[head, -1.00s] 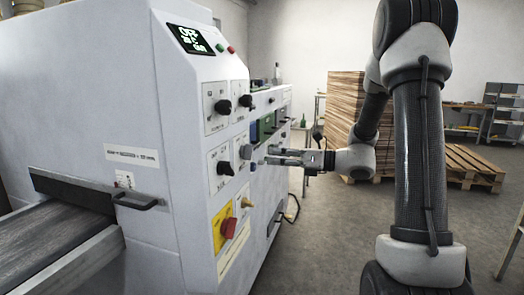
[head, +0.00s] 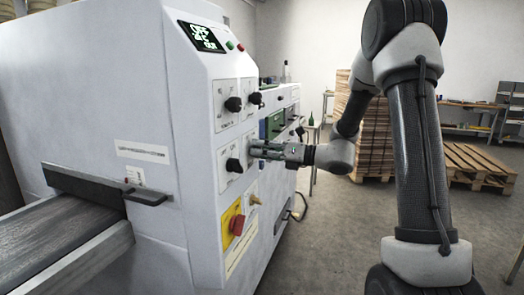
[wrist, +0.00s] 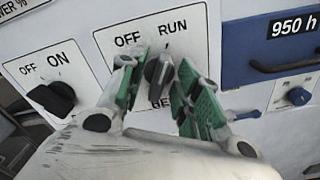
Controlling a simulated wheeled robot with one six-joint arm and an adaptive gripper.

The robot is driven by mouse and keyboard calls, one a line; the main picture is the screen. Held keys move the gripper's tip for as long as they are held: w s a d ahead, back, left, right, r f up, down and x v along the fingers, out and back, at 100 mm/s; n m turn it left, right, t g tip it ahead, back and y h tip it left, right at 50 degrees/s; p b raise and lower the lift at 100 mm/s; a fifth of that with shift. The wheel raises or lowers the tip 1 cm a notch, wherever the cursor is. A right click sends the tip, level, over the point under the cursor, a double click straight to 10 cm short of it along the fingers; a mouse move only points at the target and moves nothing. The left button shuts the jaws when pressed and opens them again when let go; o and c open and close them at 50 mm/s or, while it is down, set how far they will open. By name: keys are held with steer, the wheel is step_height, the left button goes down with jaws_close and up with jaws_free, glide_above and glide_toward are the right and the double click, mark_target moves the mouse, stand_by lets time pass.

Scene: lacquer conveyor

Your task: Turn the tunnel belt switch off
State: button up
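The three-position knob (wrist: 159,68), on a plate marked OFF, RUN and a partly hidden third word, is dark grey; its ridge leans up and right, toward RUN. My gripper (wrist: 157,84) has its green-padded fingers on either side of this knob, with small gaps showing. In the head view my gripper (head: 258,149) reaches the right side of the white machine's control panel and hides this knob. A second black knob (wrist: 57,98), marked OFF and ON, is to the left in the wrist view; no label says tunnel belt in readable form.
More black knobs (head: 233,104) sit above on the panel. A red emergency knob on a yellow plate (head: 225,234) is below. A blue drawer front (wrist: 268,50) and a small blue knob (wrist: 299,96) are to the right. A conveyor (head: 55,245) enters the machine at left.

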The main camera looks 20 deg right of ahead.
jaws_close()
steer(key=shift+n, duration=0.3)
steer(key=n, duration=1.1)
steer(key=shift+s+a, duration=0.1)
steer(key=shift+n, duration=0.3)
stand_by(0.4)
jaws_free()
